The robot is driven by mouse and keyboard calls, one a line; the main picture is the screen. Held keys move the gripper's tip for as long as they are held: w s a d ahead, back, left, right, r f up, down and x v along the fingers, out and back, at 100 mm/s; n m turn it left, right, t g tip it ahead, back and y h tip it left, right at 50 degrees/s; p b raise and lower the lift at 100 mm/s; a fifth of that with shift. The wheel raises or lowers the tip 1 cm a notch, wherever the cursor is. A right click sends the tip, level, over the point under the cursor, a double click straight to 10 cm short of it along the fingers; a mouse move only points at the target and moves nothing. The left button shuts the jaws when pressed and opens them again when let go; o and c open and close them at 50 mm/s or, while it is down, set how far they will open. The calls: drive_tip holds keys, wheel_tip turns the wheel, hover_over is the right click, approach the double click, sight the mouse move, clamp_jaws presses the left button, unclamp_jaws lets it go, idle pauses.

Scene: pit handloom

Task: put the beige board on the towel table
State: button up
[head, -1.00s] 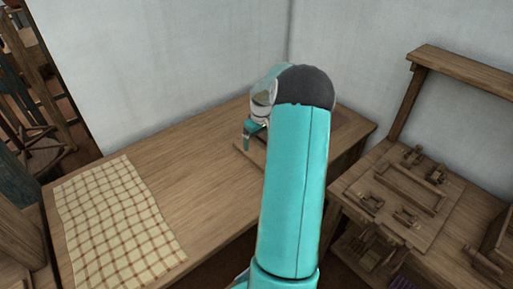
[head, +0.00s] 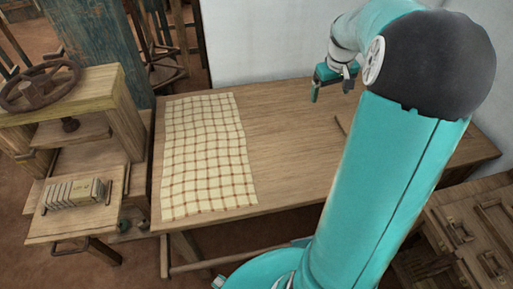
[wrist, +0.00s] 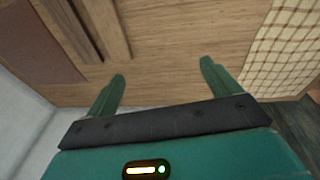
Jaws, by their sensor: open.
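The towel table (head: 285,125) is a long wooden table against the white wall, with a checked cream-and-brown towel (head: 208,155) flat on its left part. My gripper (head: 331,88) is open and empty above the table's far side, right of the towel. In the wrist view my gripper (wrist: 163,72) shows two parted green fingers with nothing between them. A wooden piece with a dark slot (wrist: 84,30) lies on the table ahead of the left finger; I cannot tell whether it is the beige board. In the head view my arm hides most of that end, leaving a small edge (head: 343,124).
A wooden screw press (head: 70,130) with a handwheel stands at the left, a grey ribbed block (head: 73,193) on its front shelf. A brown flat patch (wrist: 25,45) lies at the table's end. A bench with wooden fittings (head: 470,235) is at lower right. The middle tabletop is clear.

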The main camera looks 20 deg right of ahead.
drive_tip(key=s+a+r+t, duration=0.1)
drive_tip(key=s+a+r, duration=0.15)
drive_tip(key=a, duration=0.45)
drive_tip(key=s+a+r+n, duration=0.1)
drive_tip(key=a+r, duration=0.2)
drive_tip(key=a, duration=0.4)
drive_tip(key=s+a+r+t, duration=0.1)
drive_tip(key=s+a+r, duration=0.15)
drive_tip(key=a, duration=0.45)
drive_tip(key=s+a+t+y, duration=0.1)
drive_tip(key=s+a+t, duration=0.1)
drive_tip(key=s+a, duration=0.8)
drive_tip(key=shift+s+a+f+n, duration=0.3)
drive_tip(key=shift+s+a, duration=0.1)
drive_tip(key=shift+a, duration=0.5)
drive_tip(key=shift+a, duration=0.1)
